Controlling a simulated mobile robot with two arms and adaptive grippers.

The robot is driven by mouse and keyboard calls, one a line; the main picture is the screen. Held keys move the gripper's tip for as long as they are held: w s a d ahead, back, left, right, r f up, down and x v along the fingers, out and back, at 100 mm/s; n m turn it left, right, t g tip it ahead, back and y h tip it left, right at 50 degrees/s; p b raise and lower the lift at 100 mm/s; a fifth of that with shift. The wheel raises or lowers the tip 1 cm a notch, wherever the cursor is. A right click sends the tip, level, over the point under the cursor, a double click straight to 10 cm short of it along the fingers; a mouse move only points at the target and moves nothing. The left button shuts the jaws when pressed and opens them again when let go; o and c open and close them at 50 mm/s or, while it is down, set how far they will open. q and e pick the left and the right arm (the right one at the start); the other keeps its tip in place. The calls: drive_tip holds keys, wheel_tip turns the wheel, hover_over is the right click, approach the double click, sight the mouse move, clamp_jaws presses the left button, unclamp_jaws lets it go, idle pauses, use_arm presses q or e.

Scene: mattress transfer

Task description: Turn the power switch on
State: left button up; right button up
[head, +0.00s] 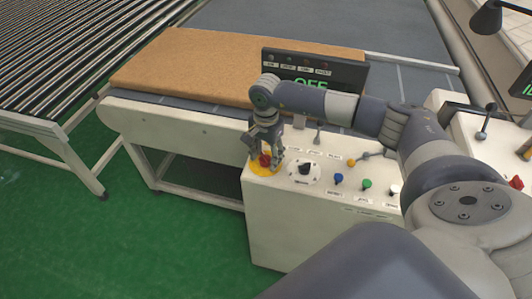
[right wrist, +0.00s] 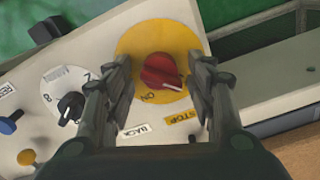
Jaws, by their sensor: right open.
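The power switch is a red rotary knob (right wrist: 162,72) on a round yellow plate (right wrist: 187,41), with "ON" lettered beside it in the right wrist view. In the head view the red knob (head: 265,160) shows at the left end of the white control box (head: 290,225). My right gripper (right wrist: 158,85) is open, with one finger on each side of the knob. I cannot tell whether the fingers touch it. In the head view the right gripper (head: 265,160) points down over the yellow plate. The display (head: 312,84) behind my arm reads "OFF". My left gripper is not in view.
A black selector dial (head: 304,168) and blue, green and white buttons sit right of the knob. Small levers (head: 317,135) stand behind. A brown mattress (head: 190,65) lies on the conveyor beyond the box. Green floor (head: 150,240) is open at the left front.

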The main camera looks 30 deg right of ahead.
drive_tip(key=c, duration=1)
drive_tip(key=shift+f, duration=0.1)
